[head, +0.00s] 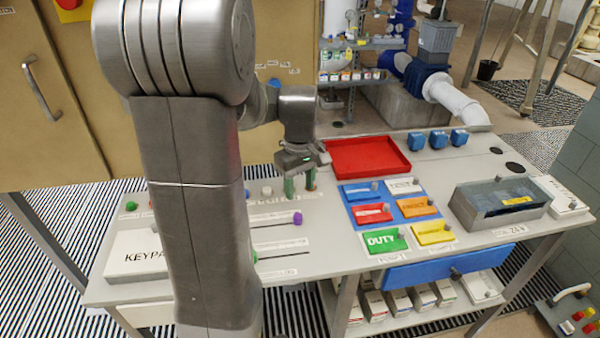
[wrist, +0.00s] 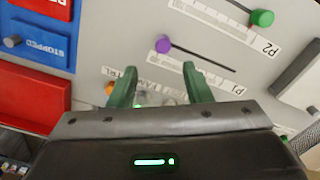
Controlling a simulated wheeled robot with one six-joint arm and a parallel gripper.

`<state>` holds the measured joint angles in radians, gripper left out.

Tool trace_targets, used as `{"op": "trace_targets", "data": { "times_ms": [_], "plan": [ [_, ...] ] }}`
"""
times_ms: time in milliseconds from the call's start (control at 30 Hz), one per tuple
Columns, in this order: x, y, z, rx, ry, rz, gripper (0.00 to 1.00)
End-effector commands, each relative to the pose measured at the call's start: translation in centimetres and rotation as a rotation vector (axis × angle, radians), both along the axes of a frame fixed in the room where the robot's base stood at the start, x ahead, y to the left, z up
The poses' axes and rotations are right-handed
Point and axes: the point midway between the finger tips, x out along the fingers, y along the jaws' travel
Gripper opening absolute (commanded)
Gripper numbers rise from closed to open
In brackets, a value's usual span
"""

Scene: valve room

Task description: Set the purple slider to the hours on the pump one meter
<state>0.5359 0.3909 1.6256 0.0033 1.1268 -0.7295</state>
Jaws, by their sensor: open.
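The purple slider (head: 297,218) is a round knob at the right end of a dark slot on the grey panel. In the wrist view the purple slider (wrist: 162,45) sits at the left end of its slot, beside a white scale strip; a P1 label shows near the slot's other end. My gripper (head: 300,184) is open with green fingers, above the panel behind the slider. In the wrist view my gripper (wrist: 160,84) is empty between its fingertips, and the purple knob lies just beyond them, not touched. I cannot make out a pump one meter.
A green slider (wrist: 262,18) has a P2 label. A red tray (head: 365,155), coloured label plates (head: 384,240) and a clear-topped box (head: 500,203) stand to the right. A keypad cover (head: 135,256) lies left. My arm hides part of the panel.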

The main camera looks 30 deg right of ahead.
Motion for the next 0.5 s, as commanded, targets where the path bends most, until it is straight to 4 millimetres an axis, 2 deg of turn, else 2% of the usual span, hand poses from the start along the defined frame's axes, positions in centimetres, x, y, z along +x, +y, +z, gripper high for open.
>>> {"op": "trace_targets", "data": {
  "times_ms": [100, 200, 500],
  "plan": [
    [0.0, -0.1, 2.2, -0.002, -0.004, 0.000, 0.45],
    [0.0, -0.1, 3.5, -0.002, -0.002, 0.000, 0.45],
    [0.0, -0.1, 4.5, 0.000, 0.000, 0.000, 0.45]
  ]
}}
